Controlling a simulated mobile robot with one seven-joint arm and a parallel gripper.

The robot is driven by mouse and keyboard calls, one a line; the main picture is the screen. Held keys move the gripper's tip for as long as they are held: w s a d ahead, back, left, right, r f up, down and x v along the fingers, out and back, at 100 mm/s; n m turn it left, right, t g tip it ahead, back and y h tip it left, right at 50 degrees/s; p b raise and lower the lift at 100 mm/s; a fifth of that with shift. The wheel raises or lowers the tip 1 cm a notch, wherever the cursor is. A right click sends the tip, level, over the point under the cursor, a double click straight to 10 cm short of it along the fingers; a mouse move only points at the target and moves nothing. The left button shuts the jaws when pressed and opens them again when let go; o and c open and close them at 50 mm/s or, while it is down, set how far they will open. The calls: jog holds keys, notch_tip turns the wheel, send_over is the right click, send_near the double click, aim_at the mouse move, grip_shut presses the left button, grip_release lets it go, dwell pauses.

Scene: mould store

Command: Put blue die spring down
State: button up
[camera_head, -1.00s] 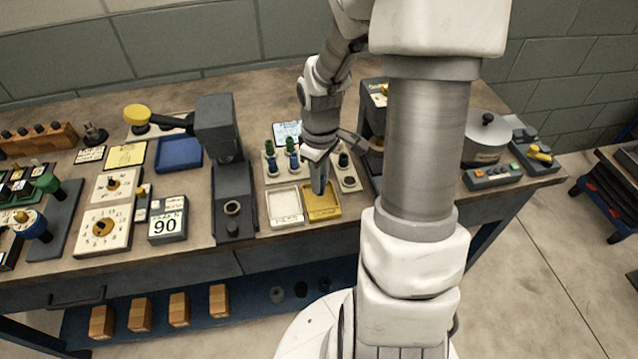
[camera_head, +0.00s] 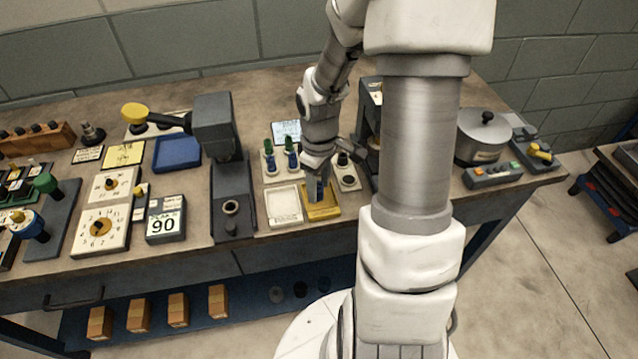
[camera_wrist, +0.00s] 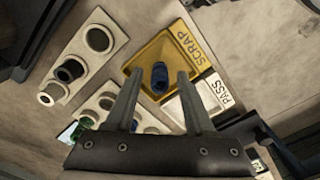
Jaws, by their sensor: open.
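The blue die spring (camera_wrist: 159,78) stands in the yellow SCRAP tray (camera_wrist: 152,52), between my open fingertips in the wrist view. I see a gap on either side of it there. My gripper (camera_wrist: 158,74) is open and reaches down over the tray. In the head view my gripper (camera_head: 317,190) is at the yellow tray (camera_head: 322,213), and its fingers hide most of the spring. The white PASS tray (camera_head: 284,206) lies directly left of the yellow one and looks empty; it also shows in the wrist view (camera_wrist: 202,97).
Behind the trays, a pale holder (camera_head: 270,176) carries green- and blue-topped pieces. A dark grey press (camera_head: 235,190) stands close on the left. A dark upright stand (camera_head: 369,110) and a lidded metal pot (camera_head: 482,140) are on the right. The bench's front edge is near the trays.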

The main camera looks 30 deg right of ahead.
notch_tip(320, 180, up, 12)
jog(key=p, duration=0.2)
jog(key=shift+r, duration=0.2)
dwell(0.4)
notch_tip(320, 180, up, 8)
jog(key=m+t+h, duration=0.1)
jog(key=m+t, duration=0.1)
jog(key=t, duration=0.1)
send_over(318, 184)
jog(key=a, duration=0.5)
jog(key=s+a+r+m+t, duration=0.25)
jog(key=s+a+r, duration=0.2)
jog(key=r, duration=0.25)
jog(key=s+m+y, duration=0.1)
jog(key=s, duration=0.7)
jog(key=shift+a+f, duration=0.35)
jog(key=shift+a, duration=0.1)
